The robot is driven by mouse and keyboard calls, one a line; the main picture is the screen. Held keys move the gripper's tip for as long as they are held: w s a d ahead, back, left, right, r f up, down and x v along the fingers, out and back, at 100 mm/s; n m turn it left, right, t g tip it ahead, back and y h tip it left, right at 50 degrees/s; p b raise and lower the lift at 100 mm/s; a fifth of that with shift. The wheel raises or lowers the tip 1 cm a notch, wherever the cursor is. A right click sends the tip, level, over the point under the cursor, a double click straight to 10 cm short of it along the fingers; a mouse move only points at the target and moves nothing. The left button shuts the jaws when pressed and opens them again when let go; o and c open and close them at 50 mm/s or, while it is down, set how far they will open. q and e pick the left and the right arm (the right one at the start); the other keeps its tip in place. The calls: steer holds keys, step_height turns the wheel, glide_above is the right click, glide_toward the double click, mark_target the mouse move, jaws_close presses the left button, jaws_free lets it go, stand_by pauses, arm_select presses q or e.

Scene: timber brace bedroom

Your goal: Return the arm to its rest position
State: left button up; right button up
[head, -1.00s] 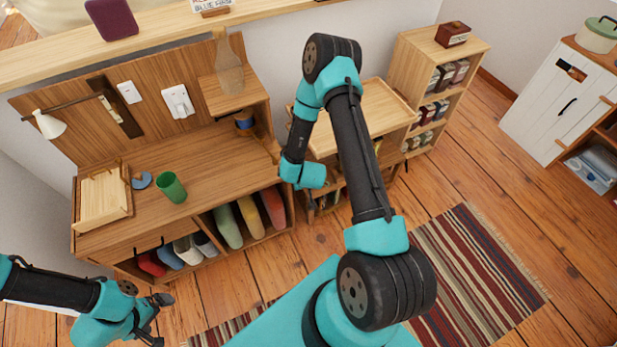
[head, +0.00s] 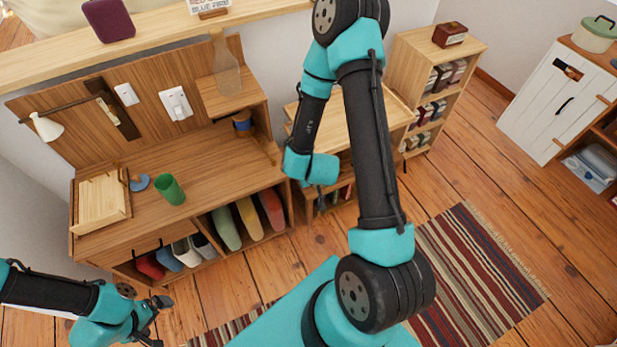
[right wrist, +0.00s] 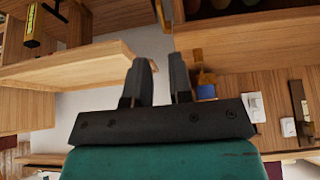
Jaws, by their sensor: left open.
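My left gripper (head: 158,320) is open and empty at the lower left of the head view, over the floor in front of the desk. My right arm rises through the middle of the head view and bends down, its teal wrist close to the desk's right end.
A wooden cart (head: 390,112) stands behind my right arm. A shelf unit (head: 466,52) stands beyond it. Floor (head: 455,165) is open to the right.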

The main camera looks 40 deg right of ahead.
stand_by(0.4)
steer(key=s+a+f+g+y, duration=0.2)
steer(key=a, duration=0.5)
steer(key=s+a+f+n+g+y, duration=0.1)
steer(key=s+a+f+g+y, duration=0.1)
steer(key=a, duration=0.5)
steer(key=shift+s+a+f+g+y, duration=0.2)
steer(key=shift+s+a+g+y, duration=0.2)
steer(key=shift+s+y, duration=0.25)
